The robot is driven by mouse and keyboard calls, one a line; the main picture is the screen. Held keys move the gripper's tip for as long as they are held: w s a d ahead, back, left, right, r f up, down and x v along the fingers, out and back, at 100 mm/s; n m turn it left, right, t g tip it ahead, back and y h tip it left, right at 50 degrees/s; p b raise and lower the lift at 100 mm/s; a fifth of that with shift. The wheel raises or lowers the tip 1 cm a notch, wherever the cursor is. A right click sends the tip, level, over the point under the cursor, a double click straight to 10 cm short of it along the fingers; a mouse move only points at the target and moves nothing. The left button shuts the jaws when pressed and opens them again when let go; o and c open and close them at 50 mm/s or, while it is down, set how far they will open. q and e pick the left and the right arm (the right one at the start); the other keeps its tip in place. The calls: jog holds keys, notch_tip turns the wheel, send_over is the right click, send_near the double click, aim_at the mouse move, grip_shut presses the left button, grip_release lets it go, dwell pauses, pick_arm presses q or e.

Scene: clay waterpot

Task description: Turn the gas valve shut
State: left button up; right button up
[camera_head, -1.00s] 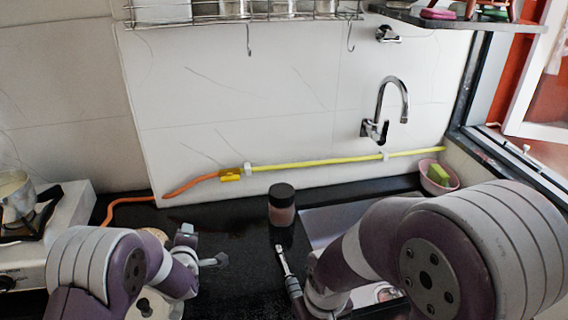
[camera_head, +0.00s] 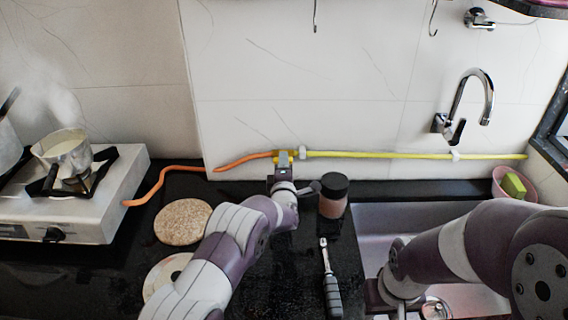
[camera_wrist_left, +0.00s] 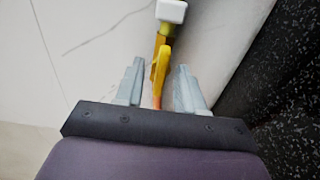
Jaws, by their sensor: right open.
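The gas valve with its yellow handle sits on the wall pipe, between the orange hose (camera_head: 240,160) and the yellow pipe (camera_head: 370,155). My left gripper (camera_head: 284,158) is at the valve and hides most of it in the head view. In the left wrist view the yellow handle (camera_wrist_left: 159,66) stands between the two fingers of my left gripper (camera_wrist_left: 160,80). The fingers are open, with a gap on both sides of the handle. My right gripper (camera_head: 376,297) is low over the sink's left edge, open; its fingers are hard to make out.
A jar (camera_head: 333,196) with a dark lid stands just right of my left wrist. A black-handled tool (camera_head: 330,280) lies on the counter. The stove (camera_head: 120,195) with a steaming pot (camera_head: 66,150) is at left. A round board (camera_head: 183,222) lies beside it.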

pick_arm(q)
jog(key=shift+w+a+f, duration=0.15)
jog(key=shift+w+f, duration=0.05)
jog(key=shift+w, duration=0.3)
jog(key=shift+r, duration=0.1)
grip_shut()
pick_arm(e)
jog(key=shift+w+a+f, duration=0.1)
jog(key=shift+w+a, duration=0.1)
jog(key=shift+w, duration=0.45)
jog(key=shift+f, duration=0.1)
